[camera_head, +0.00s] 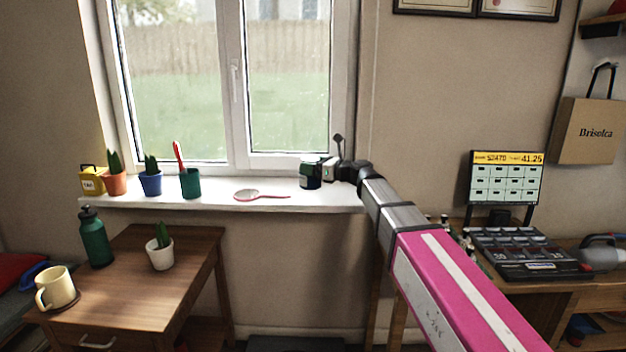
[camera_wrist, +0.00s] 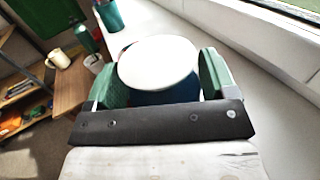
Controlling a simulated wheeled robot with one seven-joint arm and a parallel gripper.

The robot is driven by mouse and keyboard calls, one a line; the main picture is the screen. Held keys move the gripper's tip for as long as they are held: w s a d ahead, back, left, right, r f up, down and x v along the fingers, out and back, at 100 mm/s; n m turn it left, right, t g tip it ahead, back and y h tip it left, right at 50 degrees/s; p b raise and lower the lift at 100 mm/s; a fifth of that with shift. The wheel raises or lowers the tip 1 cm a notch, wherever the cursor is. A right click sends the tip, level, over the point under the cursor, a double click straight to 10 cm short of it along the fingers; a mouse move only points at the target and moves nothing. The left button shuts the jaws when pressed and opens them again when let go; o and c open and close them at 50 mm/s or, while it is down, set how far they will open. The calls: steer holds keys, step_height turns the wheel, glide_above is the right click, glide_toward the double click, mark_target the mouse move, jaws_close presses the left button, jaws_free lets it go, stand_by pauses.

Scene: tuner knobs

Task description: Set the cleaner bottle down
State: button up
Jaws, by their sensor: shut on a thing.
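My gripper (camera_head: 322,168) is over the right end of the white windowsill (camera_head: 340,198). Its green-padded fingers are shut on the cleaner bottle (camera_head: 308,180), a short dark blue thing with a broad, round white top. In the wrist view the bottle's white top (camera_wrist: 158,62) sits between the two fingers of my gripper (camera_wrist: 163,85), with a strip of blue body below it. The bottle looks upright. Its base is low at the sill, but I cannot tell whether it touches.
The wooden side table (camera_head: 120,295) holds a green flask (camera_head: 95,240), a mug (camera_head: 56,287) and a white pot (camera_head: 160,253). Bare sill lies between spoon and bottle.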

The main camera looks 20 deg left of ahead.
mark_target(314, 178)
steer(key=shift+w+d+f, duration=0.1)
steer(key=shift+w+f, duration=0.2)
steer(key=shift+w, duration=0.1)
steer(key=shift+s+d+f, duration=0.1)
steer(key=shift+d+f, duration=0.05)
steer(key=shift+f, duration=0.8)
steer(key=shift+s+d+f, duration=0.1)
steer(key=shift+f, duration=0.85)
steer(key=shift+f, duration=0.15)
steer(key=o, duration=1.1)
steer(key=shift+c, duration=0.2)
steer(key=shift+w, duration=0.1)
steer(key=s+d, duration=0.2)
steer(key=d, duration=0.9)
steer(key=shift+d, duration=0.4)
